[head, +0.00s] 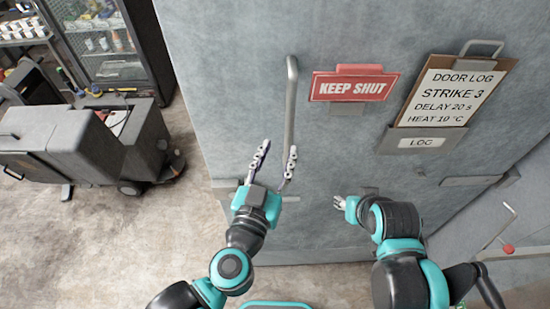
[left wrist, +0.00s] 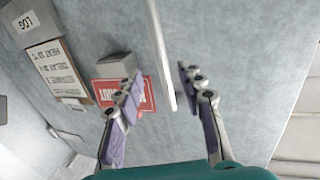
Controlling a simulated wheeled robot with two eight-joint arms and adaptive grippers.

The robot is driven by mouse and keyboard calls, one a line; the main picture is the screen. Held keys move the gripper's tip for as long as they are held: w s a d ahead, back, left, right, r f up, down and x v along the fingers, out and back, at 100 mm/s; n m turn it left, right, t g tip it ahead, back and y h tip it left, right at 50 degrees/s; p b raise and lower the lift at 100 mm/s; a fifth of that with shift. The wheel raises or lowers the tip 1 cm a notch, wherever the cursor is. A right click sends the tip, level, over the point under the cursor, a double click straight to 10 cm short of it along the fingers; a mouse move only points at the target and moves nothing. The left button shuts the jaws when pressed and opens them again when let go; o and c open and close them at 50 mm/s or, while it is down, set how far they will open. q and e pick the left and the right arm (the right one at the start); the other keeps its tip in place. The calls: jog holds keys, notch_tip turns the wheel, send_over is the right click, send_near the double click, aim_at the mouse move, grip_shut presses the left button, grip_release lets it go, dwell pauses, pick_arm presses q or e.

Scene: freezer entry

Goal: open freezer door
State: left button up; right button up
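The grey freezer door (head: 240,60) fills the middle of the head view and looks shut. Its long vertical bar handle (head: 291,95) is upright near the door's left part. My left gripper (head: 278,150) is open at the handle's lower end. In the left wrist view the handle (left wrist: 160,50) runs between the two spread fingers of the left gripper (left wrist: 160,77), with gaps on both sides. My right gripper (head: 338,204) is low in front of the door, right of the handle; its fingers are small and partly hidden by the wrist.
A red KEEP SHUT sign (head: 353,87) and a door log clipboard (head: 450,92) are on the door, right of the handle. A grey cart (head: 90,150) and a glass-front cabinet (head: 100,40) stand at the left. Bare floor (head: 100,240) is free at lower left.

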pick_arm(q)
jog(key=shift+s+a, duration=0.2)
jog(key=shift+s, duration=0.4)
notch_tip(320, 180, down, 19)
jog(key=w+d+m+g+h+b, duration=0.2)
jog(key=m+g+h+b, duration=0.15)
jog(key=b, duration=1.45)
jog(key=s+a+f+n+g+y+b, duration=0.1)
jog(key=a+f+n+g+y+b, duration=0.2)
jog(key=a+f+b, duration=0.3)
jog(key=s+a+f+n+g+y+b, duration=0.2)
jog(key=a+f, duration=1)
jog(key=f, duration=0.7)
jog(key=n+g+y+b, duration=0.1)
jog(key=g+y+b, duration=0.1)
jog(key=y+b, duration=0.1)
jog(key=shift+s+a+f+b, duration=0.3)
jog(key=shift+a+f+b, duration=0.05)
jog(key=shift+b, duration=0.35)
jog(key=shift+n, duration=0.25)
